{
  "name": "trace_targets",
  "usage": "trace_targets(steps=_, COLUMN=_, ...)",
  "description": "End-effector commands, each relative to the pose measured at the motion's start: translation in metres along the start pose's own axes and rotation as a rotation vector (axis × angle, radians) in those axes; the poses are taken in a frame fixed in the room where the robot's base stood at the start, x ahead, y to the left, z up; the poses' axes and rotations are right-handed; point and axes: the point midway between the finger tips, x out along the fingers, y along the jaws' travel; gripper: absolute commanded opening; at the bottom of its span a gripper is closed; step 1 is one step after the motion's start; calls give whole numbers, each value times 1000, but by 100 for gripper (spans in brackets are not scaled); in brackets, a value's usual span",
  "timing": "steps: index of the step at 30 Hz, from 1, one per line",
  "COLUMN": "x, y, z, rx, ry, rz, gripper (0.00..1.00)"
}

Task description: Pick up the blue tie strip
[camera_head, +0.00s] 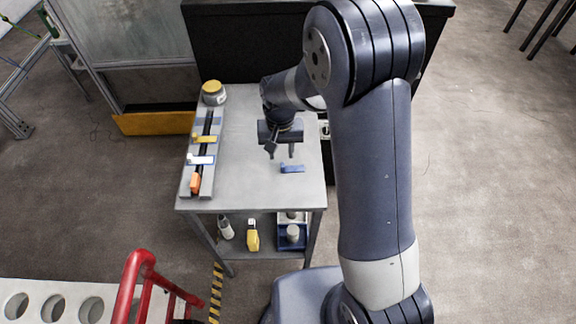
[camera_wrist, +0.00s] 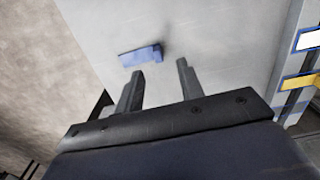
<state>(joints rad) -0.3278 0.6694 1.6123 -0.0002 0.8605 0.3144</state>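The blue tie strip (camera_head: 292,169) lies flat on the grey table, right of the middle and toward the front edge. It also shows in the wrist view (camera_wrist: 141,55), just beyond the tip of the left finger. My gripper (camera_head: 281,152) hangs over the table, a little behind the strip in the head view. In the wrist view my gripper (camera_wrist: 160,68) has its two fingers apart with only bare tabletop between them. The fingers do not hold the strip. Whether a fingertip touches it cannot be told.
The table (camera_head: 245,185) is mostly clear. A rail holder (camera_head: 207,140) along its left side carries yellow, white and orange pieces. A round yellow-topped container (camera_head: 213,92) stands at the back left. A lower shelf holds bottles and a blue tray. A red rail (camera_head: 130,280) stands front left.

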Motion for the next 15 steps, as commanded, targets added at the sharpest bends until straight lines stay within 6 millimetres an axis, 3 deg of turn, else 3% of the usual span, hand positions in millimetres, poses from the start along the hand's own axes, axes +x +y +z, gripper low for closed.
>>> trace_targets(steps=15, x=51, y=3, z=1, rx=0, ry=-1, rz=0, gripper=36)
